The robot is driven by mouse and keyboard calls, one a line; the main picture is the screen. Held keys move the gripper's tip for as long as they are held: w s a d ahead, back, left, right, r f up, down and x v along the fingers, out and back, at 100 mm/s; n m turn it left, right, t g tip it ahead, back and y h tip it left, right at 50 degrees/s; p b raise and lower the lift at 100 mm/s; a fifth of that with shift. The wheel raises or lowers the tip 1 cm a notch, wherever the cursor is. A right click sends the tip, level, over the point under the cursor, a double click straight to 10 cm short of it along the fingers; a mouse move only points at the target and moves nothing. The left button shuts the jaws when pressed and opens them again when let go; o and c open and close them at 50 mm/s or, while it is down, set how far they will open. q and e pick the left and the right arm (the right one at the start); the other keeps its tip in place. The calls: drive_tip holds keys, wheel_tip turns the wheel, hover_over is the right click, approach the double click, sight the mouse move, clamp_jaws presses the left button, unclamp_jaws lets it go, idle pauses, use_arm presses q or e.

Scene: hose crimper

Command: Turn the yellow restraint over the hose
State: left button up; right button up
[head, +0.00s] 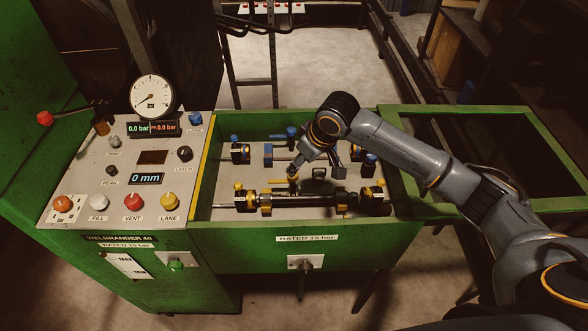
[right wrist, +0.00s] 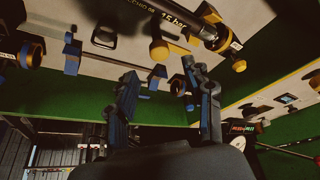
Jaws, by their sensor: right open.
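The hose (head: 318,199) is a dark, straight length lying across the green-framed bay, with yellow and black fittings near both ends. It also shows at the top of the right wrist view (right wrist: 176,14). The yellow restraint (head: 280,181) appears as a short yellow bar just behind the hose, seemingly not across it. In the right wrist view a yellow knob (right wrist: 158,49), seemingly its handle, stands beyond my fingertips. My right gripper (head: 316,171) is above the bay behind the hose. Its fingers (right wrist: 159,72) are apart with nothing between them. My left gripper is out of view.
A control panel (head: 112,175) with a gauge (head: 152,95), coloured knobs and a red-tipped lever stands left of the bay. Blue-capped clamps (head: 240,150) line the bay's back. An open green frame (head: 480,130) extends right, beneath my right arm.

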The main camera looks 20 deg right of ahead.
sight(295, 176)
drive_tip(key=x, duration=0.6)
drive_tip(key=shift+w+r, duration=0.1)
drive_tip(key=shift+w+f, duration=0.1)
drive_tip(key=shift+f, duration=0.35)
drive_tip(key=shift+a, duration=0.1)
drive_tip(key=c, duration=1)
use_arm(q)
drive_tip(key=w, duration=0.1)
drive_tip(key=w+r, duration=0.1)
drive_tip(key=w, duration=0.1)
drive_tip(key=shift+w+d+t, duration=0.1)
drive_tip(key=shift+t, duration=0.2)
use_arm(e)
clamp_jaws()
